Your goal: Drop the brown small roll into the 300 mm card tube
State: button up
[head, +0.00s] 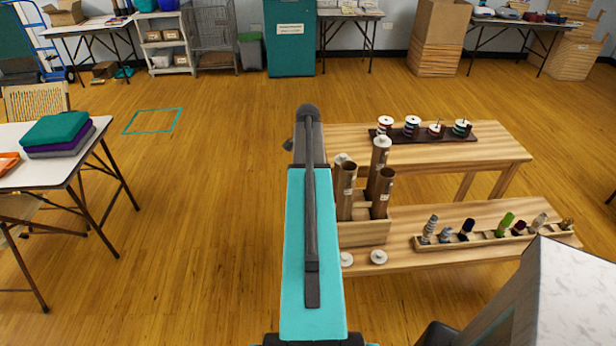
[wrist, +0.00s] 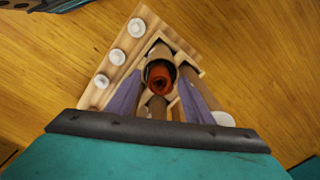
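In the wrist view, the brown small roll (wrist: 159,78), rust-coloured with a dark spiral end, sits between the two greyish-purple fingers of my gripper (wrist: 160,84). It fills the gap between them, so the gripper looks shut on it. Directly beyond the roll is a brown card tube (wrist: 158,52), lined up with it; whether the roll's lower end is inside the mouth is hidden. In the head view, several upright card tubes (head: 384,192) stand in a wooden crate (head: 365,233), some with pale caps. I cannot read which is 300 mm. My gripper is hidden behind my arm there.
The crate stands on a low wooden bench (head: 405,262). White caps (head: 379,257) lie beside it. To the right is a rack (head: 480,240) of several small rolls. Spools stand on a dark tray (head: 424,136) on the higher shelf behind.

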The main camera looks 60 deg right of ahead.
jog(key=shift+o, duration=0.4)
notch_tip(320, 180, up, 14)
jog(key=b, duration=0.3)
dwell(0.8)
jog(key=shift+f, duration=0.1)
dwell(0.8)
